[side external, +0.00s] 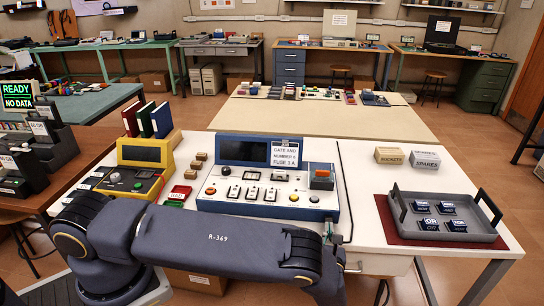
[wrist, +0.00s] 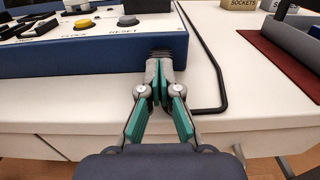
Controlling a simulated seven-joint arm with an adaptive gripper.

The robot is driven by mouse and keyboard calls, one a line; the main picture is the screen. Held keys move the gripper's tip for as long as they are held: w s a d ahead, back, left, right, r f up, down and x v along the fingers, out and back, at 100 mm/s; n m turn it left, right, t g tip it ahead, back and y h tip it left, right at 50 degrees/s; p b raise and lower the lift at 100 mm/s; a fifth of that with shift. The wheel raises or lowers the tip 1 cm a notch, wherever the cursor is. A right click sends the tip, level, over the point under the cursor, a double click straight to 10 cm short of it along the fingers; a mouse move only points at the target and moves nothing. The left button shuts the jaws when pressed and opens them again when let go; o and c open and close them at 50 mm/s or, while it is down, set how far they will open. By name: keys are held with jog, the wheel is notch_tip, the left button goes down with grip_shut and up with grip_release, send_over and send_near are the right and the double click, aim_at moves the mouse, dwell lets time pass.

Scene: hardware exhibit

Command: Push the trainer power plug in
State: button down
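The trainer (side external: 268,178) is a blue-framed console with a pale panel, on the white bench. Its blue side wall (wrist: 90,58) fills the left of the wrist view. A dark ribbed power plug (wrist: 161,54) shows at this wall, just beyond my fingertips. My gripper (wrist: 160,82) has its fingertips close together, right at the plug and in line with it. The fingers hide much of the plug, so I cannot tell how deep it sits. I see nothing clearly held between them. In the side external view my arm's end covers this spot.
A black cable (wrist: 207,60) lies on the bench right of my gripper and bends back toward it. A grey tray (side external: 400,213) with several chips stands on a red mat at the right. A yellow device (side external: 143,152) stands left of the trainer. Spare boxes (side external: 425,159) sit behind the tray.

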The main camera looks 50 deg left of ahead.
jog(key=shift+a, duration=0.15)
jog(key=v, duration=1.4)
jog(key=w+a+r+n+g, duration=0.2)
jog(key=a+r+n+g, duration=0.15)
jog(key=r, duration=0.35)
jog(key=w+a+r+n+g+y, duration=0.1)
jog(key=w+a+r+n+g, duration=0.2)
jog(key=r, duration=0.5)
jog(key=w+a+r+n+g, duration=0.1)
jog(key=a+r+n, duration=0.35)
jog(key=r, duration=0.25)
jog(key=s+a+r+n+g+h, duration=0.45)
jog(key=s+a+r+n, duration=0.25)
jog(key=s+a+r, duration=0.35)
jog(key=s+a+r+n+t+h, duration=0.25)
jog(key=s+r+n+h, duration=0.2)
jog(key=s, duration=0.45)
jog(key=s+d+f+n+t+h, duration=0.2)
jog(key=s+d+f+n+h, duration=0.1)
jog(key=s+d, duration=0.4)
jog(key=shift+s+n+h, duration=0.6)
jog(key=shift+n+h, duration=0.15)
jog(key=shift+h, duration=0.15)
